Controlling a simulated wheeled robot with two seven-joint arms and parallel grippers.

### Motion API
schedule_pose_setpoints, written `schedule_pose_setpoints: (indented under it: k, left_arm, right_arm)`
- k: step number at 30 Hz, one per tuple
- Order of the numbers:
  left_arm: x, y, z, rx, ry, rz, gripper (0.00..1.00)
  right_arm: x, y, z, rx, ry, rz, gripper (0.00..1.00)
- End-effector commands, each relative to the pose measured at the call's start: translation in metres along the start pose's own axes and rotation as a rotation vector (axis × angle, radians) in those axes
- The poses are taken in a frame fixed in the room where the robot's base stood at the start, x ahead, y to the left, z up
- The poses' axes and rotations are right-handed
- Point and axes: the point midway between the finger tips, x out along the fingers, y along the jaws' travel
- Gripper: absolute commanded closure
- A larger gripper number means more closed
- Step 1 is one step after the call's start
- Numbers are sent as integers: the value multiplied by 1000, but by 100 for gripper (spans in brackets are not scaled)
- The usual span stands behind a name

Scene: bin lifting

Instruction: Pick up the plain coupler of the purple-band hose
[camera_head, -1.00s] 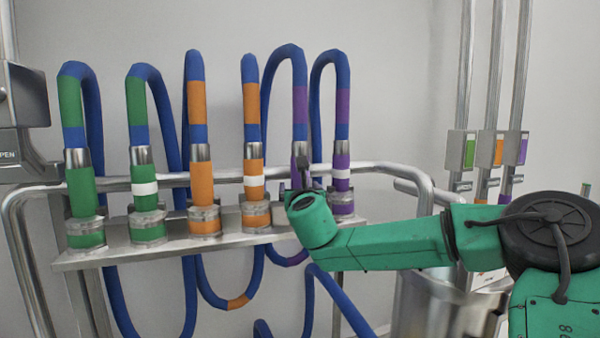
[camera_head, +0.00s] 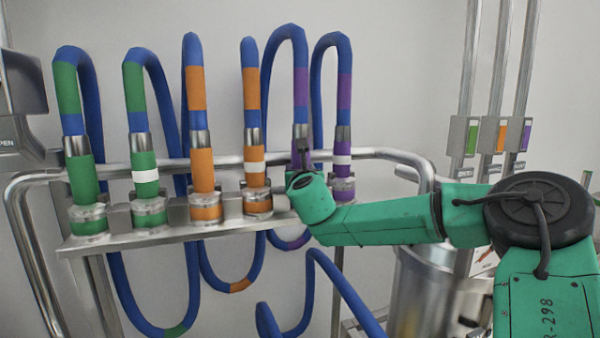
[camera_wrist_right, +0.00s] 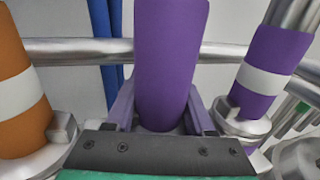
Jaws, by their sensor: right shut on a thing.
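The plain purple coupler (camera_head: 297,149) hangs at the end of the blue hose with a purple band (camera_head: 301,86). It has no white stripe. In the right wrist view the coupler (camera_wrist_right: 170,50) stands upright between the fingers. My right gripper (camera_head: 302,168) is shut on it, reaching in from the right; its fingers also show in the wrist view (camera_wrist_right: 160,108). The coupler's lower end and its seat are hidden behind the gripper. The white-striped purple coupler (camera_head: 343,172) stands close to its right, also in the wrist view (camera_wrist_right: 262,72). My left gripper is out of view.
Striped orange (camera_head: 257,180), plain orange (camera_head: 203,172), striped green (camera_head: 145,176) and plain green (camera_head: 81,184) couplers stand left along the metal shelf (camera_head: 170,236). A metal rail (camera_head: 385,154) runs behind them. A metal vessel (camera_head: 424,280) stands below my right arm.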

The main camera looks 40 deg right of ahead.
Motion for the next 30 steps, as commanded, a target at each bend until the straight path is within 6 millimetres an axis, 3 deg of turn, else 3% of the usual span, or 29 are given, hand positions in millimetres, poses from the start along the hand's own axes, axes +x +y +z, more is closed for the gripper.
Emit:
schedule_pose_setpoints:
  k: [7,15,18,22,30]
  left_arm:
    - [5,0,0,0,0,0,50]
    - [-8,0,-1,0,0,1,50]
    - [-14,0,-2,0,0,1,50]
    - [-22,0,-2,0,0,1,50]
    - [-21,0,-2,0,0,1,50]
  right_arm:
    - [-1,0,53,1,-12,0,100]
    - [-2,1,151,0,-11,0,100]
    - [-2,1,176,1,-9,1,100]
    - [-1,0,193,3,-5,1,100]
    - [-1,0,195,2,-3,1,100]
